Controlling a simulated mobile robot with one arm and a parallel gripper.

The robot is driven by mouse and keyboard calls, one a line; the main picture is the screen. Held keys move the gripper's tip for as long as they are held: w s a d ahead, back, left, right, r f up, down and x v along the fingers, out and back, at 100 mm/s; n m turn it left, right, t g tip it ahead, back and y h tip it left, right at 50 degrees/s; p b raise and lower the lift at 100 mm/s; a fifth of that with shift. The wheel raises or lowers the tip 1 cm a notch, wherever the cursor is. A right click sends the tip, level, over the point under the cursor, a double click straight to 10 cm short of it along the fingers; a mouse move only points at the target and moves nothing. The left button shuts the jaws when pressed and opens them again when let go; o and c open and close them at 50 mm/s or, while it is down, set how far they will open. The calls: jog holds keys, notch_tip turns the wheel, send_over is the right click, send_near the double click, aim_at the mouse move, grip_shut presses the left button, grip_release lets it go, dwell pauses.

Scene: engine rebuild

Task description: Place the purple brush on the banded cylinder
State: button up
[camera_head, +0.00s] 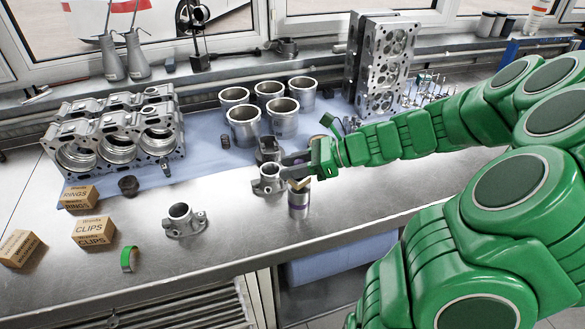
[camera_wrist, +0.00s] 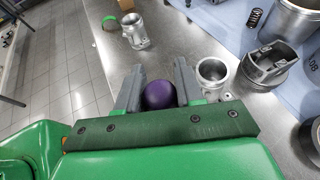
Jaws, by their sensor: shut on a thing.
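My gripper (camera_head: 291,170) reaches in from the right over the bench. In the wrist view its two fingers (camera_wrist: 158,80) stand on either side of a rounded purple thing, the purple brush (camera_wrist: 159,96), and are shut on it. A small tan part shows between the gripper and the cylinder's top. I cannot tell whether the brush touches the cylinder. In the wrist view the cylinder is hidden behind the brush and gripper.
A metal housing (camera_head: 268,180) stands close left of the cylinder, with a piston (camera_head: 268,149) behind it. Another housing (camera_head: 183,220), a green band (camera_head: 128,259) and a clips box (camera_head: 94,232) are farther left. Cylinder liners (camera_head: 244,125) stand behind. The bench front is clear.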

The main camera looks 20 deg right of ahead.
jog(key=shift+f, duration=0.4)
jog(key=shift+f, duration=0.15)
jog(key=o, duration=1.1)
